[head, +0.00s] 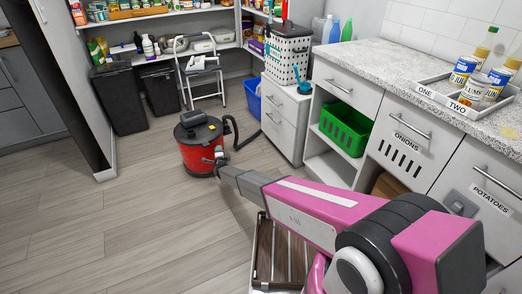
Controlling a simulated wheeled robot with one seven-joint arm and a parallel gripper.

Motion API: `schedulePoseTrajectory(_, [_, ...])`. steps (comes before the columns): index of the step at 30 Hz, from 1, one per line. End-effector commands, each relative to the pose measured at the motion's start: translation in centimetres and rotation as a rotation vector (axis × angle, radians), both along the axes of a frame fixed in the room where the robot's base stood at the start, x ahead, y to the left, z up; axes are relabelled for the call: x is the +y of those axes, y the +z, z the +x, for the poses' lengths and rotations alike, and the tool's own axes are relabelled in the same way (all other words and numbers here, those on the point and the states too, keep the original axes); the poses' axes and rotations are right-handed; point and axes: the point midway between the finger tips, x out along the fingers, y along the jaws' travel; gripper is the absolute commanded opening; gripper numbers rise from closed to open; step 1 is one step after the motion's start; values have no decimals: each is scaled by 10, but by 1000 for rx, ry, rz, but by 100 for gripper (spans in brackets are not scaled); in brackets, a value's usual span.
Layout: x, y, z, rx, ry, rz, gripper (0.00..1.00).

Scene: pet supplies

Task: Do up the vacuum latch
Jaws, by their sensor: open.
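The vacuum (197,158) stands on the floor in the middle of the head view, with a red drum, a black lid and a black hose curving off its right side. My pink and grey arm reaches from the lower right toward it. My gripper (219,165) is at the right side of the drum, just below the lid rim. It is open, small in the picture and seen from behind. I cannot tell whether it touches the vacuum. The latch is too small or hidden behind the gripper to make out.
A step stool (202,80) and black bins (118,98) stand behind the vacuum. A blue bin (252,98) and a white cabinet (284,120) are to its right. A counter (425,75) runs along the right. The wooden floor on the left is clear.

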Motion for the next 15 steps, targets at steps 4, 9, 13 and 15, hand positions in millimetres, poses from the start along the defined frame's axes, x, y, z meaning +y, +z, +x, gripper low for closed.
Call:
schedulePoseTrajectory(4, [3,-7,4,-88,1,66,45])
schedulePoseTrajectory(9, [-4,-7,-19,-113,1,87,45])
schedulePoseTrajectory(13, [-8,-10,-38,-112,1,86,45])
schedulePoseTrajectory(15, [-11,-11,-49,-113,0,86,45])
